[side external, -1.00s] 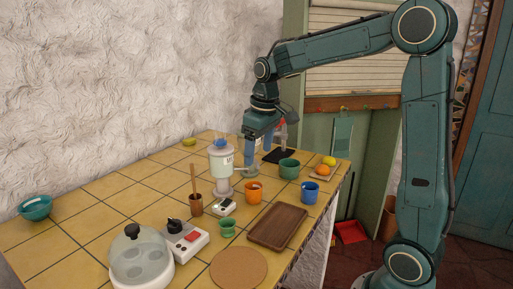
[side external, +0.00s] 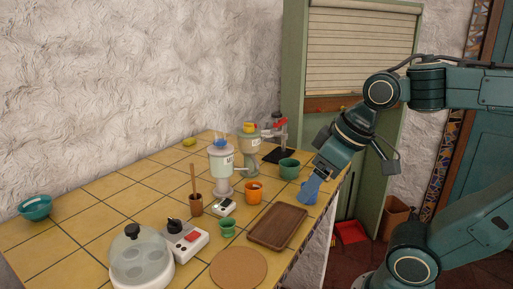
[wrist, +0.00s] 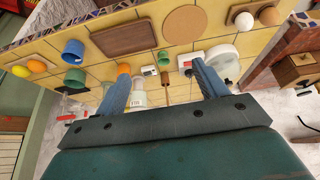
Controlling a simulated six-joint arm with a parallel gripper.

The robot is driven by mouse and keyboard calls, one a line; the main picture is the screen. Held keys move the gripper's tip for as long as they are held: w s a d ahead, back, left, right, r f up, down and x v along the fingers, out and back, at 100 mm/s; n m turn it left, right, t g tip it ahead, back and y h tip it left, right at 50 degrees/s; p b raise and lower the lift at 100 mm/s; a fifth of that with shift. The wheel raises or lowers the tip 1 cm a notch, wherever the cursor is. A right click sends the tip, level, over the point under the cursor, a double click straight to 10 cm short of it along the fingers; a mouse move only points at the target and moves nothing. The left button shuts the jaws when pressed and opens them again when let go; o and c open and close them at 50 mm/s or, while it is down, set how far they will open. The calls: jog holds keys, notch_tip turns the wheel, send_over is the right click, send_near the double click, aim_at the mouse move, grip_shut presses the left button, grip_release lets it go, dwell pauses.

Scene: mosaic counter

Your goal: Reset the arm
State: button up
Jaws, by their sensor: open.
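My gripper (side external: 309,193) is at the right side of the counter in the side view, with its arm folded back to the right. Its blue fingers overlap the place of the blue cup there, so I cannot separate the two well. In the wrist view, my gripper (wrist: 162,84) has its two blue fingers wide apart with nothing held between them. The blue cup (wrist: 73,50) stands clear to the left of the fingers in that view.
The yellow tiled counter (side external: 80,240) holds a brown tray (side external: 278,226), an orange cup (side external: 254,193), a green cup (side external: 288,169), a white grinder-like dispenser (side external: 221,170), and a glass-domed dish (side external: 140,262). An orange fruit (wrist: 37,66) lies near the counter's edge.

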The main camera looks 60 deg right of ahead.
jog(key=shift+s+a+f, duration=0.2)
jog(key=shift+s+f, duration=0.2)
jog(key=shift+s, duration=0.4)
jog(key=shift+w, duration=0.1)
jog(key=c, duration=0.7)
jog(key=shift+w+d+r, duration=0.1)
jog(key=shift+w+d, duration=0.05)
jog(key=shift+w, duration=0.25)
jog(key=c, duration=0.7)
jog(key=w, duration=0.2)
jog(key=w+d+m+g, duration=0.1)
jog(key=w, duration=0.1)
jog(key=w+d+m, duration=0.1)
jog(key=shift+w+r, duration=0.15)
jog(key=shift+w, duration=0.25)
grip_shut()
jog(key=w+d+f+m+g, duration=0.2)
jog(key=w+d+f+m, duration=0.1)
jog(key=w+d+f, duration=0.2)
jog(key=w+d+f+m+g, duration=0.2)
jog(key=w+d+f, duration=0.3)
jog(key=w, duration=0.4)
jog(key=shift+w+d+f+m, duration=0.3)
jog(key=shift+w+m, duration=0.05)
jog(key=shift+m, duration=0.35)
